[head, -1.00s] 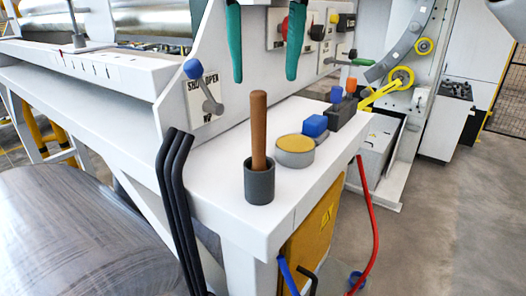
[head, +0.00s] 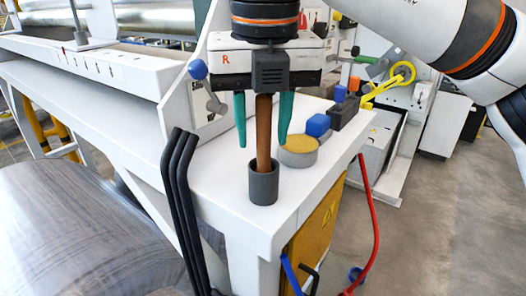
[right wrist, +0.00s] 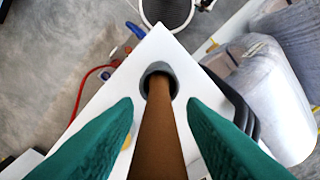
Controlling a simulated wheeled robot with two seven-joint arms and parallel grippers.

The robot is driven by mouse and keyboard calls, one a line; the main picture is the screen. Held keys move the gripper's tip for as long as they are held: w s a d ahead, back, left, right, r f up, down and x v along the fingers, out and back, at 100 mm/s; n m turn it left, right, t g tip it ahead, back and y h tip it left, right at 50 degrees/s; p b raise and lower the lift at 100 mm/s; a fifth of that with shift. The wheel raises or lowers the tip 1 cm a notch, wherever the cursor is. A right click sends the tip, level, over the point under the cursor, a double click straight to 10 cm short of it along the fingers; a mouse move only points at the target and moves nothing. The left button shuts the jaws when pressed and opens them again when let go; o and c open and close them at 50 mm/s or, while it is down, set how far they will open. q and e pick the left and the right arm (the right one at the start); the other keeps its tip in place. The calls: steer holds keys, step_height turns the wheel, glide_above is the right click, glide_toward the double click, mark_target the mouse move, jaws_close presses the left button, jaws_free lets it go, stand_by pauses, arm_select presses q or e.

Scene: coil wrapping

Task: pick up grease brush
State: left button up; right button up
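The grease brush (head: 264,135) has a brown wooden handle and stands upright in a dark grey cup (head: 264,184) on the white table; its lower end is hidden in the cup. My right gripper (head: 263,142) is above the cup, pointing down, with its green fingers open on either side of the handle. In the right wrist view the handle (right wrist: 158,125) runs between the two spread fingers (right wrist: 160,105), with a gap on both sides, and the cup (right wrist: 159,78) lies beyond. My left gripper is not in view.
A round tin with a yellow top (head: 298,150) stands close behind the cup. A blue block (head: 317,125) and a dark block (head: 343,113) sit farther back. A blue-knobbed lever (head: 198,70) is on the panel to the left. Black hoses (head: 183,200) hang at the table's left edge.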

jaws_close()
steer(key=shift+r, duration=0.1)
step_height(320, 180, up, 10)
stand_by(0.6)
